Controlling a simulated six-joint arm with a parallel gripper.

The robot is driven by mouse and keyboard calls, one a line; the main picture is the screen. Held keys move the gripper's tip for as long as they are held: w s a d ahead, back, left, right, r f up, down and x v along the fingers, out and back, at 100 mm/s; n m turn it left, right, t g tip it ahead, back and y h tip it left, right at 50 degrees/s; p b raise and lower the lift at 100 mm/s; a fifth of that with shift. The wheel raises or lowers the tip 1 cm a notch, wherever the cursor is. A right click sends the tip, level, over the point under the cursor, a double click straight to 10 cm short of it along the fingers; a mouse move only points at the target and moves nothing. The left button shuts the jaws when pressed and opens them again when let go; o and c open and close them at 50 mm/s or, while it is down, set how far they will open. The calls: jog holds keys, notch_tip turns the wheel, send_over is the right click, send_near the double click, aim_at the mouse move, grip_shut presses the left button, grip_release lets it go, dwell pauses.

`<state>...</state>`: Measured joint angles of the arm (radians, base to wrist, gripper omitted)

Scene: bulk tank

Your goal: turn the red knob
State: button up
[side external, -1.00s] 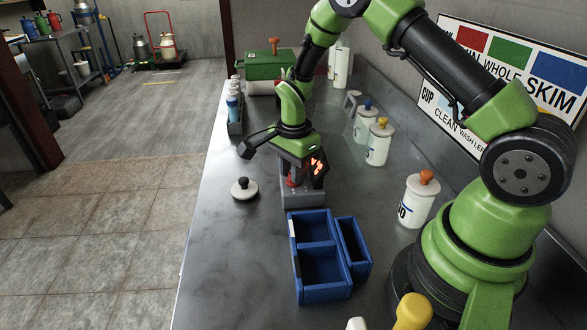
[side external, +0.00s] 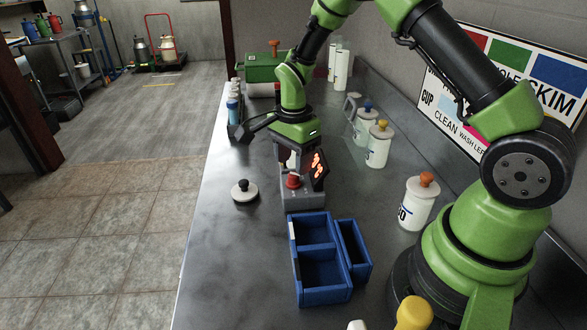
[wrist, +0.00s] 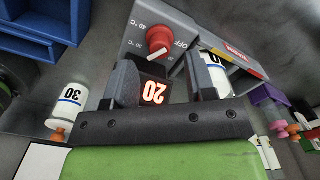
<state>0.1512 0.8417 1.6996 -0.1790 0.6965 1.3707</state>
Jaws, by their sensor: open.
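The red knob (side external: 293,181) sits on a grey control box (side external: 303,200) on the metal counter. It also shows in the wrist view (wrist: 158,40), with a white pointer bar aimed to the lower left, near the 20 end of the dial. The dial carries OFF, 30 °C and 40 °C marks. A lit display (wrist: 153,92) reads 20. My gripper (side external: 290,155) is above the knob, apart from it. In the wrist view my two fingers (wrist: 163,80) are spread with nothing held between them; the knob shows beyond them.
Blue bins (side external: 322,265) stand just in front of the box. A white lid with a black knob (side external: 244,190) lies to its left. White jars (side external: 379,144) stand to the right, another jar (side external: 417,203) nearer. A green box (side external: 267,67) is behind. The left counter is mostly clear.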

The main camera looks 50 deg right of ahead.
aim_at(294, 174)
jog(key=shift+r, duration=2.3)
jog(key=shift+r, duration=0.15)
jog(key=s+a+r+n+t, duration=0.2)
jog(key=s+r+n, duration=0.2)
jog(key=r, duration=0.3)
jog(key=s+a+r+n+t, duration=0.2)
jog(key=s+a+r+n, duration=0.15)
jog(key=r, duration=0.35)
jog(key=s+a+r+n+t+y, duration=0.1)
jog(key=s+r+n, duration=0.1)
jog(key=s+n, duration=0.2)
jog(key=s+a+r+n+t+y, duration=0.1)
jog(key=s+n, duration=0.3)
jog(key=s, duration=0.4)
jog(key=shift+a+r+t, duration=0.25)
jog(key=shift+r+t, duration=0.15)
jog(key=shift+t, duration=0.2)
